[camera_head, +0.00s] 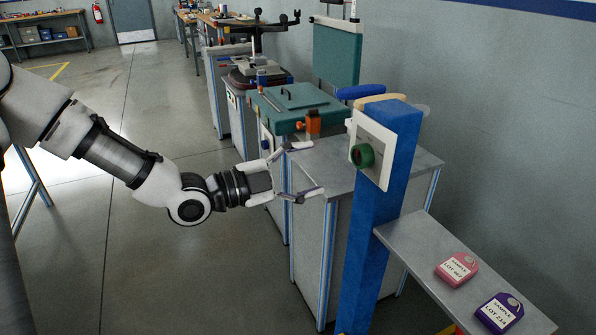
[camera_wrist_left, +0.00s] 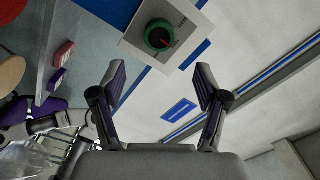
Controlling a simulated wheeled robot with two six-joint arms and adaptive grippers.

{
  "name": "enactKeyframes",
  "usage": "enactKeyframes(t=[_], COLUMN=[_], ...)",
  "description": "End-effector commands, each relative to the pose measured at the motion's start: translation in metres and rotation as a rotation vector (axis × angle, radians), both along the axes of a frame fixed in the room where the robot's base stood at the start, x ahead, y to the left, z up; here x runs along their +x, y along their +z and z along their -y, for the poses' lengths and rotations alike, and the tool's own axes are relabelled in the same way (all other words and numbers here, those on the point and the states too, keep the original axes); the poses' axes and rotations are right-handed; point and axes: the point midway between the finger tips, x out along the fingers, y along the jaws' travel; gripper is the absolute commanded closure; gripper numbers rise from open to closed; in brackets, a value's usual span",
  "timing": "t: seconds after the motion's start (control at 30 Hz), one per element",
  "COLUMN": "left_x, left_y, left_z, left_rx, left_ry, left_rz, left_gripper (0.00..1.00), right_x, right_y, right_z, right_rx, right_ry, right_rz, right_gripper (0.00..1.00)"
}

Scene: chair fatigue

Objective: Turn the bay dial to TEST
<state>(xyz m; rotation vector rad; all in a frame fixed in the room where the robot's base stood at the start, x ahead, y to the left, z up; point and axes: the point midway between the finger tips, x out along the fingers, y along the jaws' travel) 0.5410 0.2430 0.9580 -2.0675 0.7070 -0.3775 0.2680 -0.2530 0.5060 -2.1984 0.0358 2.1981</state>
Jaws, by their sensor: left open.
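The bay dial (camera_head: 362,155) is a round green knob on a white plate (camera_head: 383,140) fixed to a blue post (camera_head: 368,240). In the left wrist view the dial (camera_wrist_left: 160,36) has a dark face with a red pointer mark; the lettering on its plate is too small to read. My left gripper (camera_head: 303,169) is open and empty, to the left of the dial and apart from it. In the left wrist view its two fingers (camera_wrist_left: 162,85) are spread, with the dial beyond the tips.
A grey shelf (camera_head: 405,240) juts from the post with a pink tag (camera_head: 457,269) and a purple tag (camera_head: 499,313) on it. Behind the post stand grey cabinets (camera_head: 318,150) and a green test bench (camera_head: 275,110). The floor at left is clear.

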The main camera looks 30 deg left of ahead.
Motion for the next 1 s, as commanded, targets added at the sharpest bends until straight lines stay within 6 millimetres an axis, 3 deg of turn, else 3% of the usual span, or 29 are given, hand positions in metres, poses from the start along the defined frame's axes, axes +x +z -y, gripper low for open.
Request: enactKeyframes(t=[0.23, 0.77, 0.87, 0.97, 1.0], left_x=[-0.016, -0.017, -0.016, -0.020, -0.026], left_y=[0.000, -0.002, -0.025, -0.082, -0.114], left_z=[-0.011, -0.012, -0.010, 0.001, 0.009], left_rx=[-0.002, 0.000, 0.009, 0.072, 0.110], left_ry=[-0.003, -0.004, -0.008, -0.036, -0.056], left_rz=[0.001, -0.004, -0.053, -0.180, -0.251], left_gripper=[0.26, 0.26, 0.26, 0.26, 0.26], right_x=[0.000, 0.000, 0.000, 0.000, 0.000], right_y=[0.000, 0.000, 0.000, 0.000, 0.000], right_z=[0.000, 0.000, 0.000, 0.000, 0.000], right_rx=[0.000, 0.000, 0.000, 0.000, 0.000], right_ry=[0.000, 0.000, 0.000, 0.000, 0.000], right_rz=[0.000, 0.000, 0.000, 0.000, 0.000], right_gripper=[1.00, 1.00, 1.00, 1.00, 1.00])
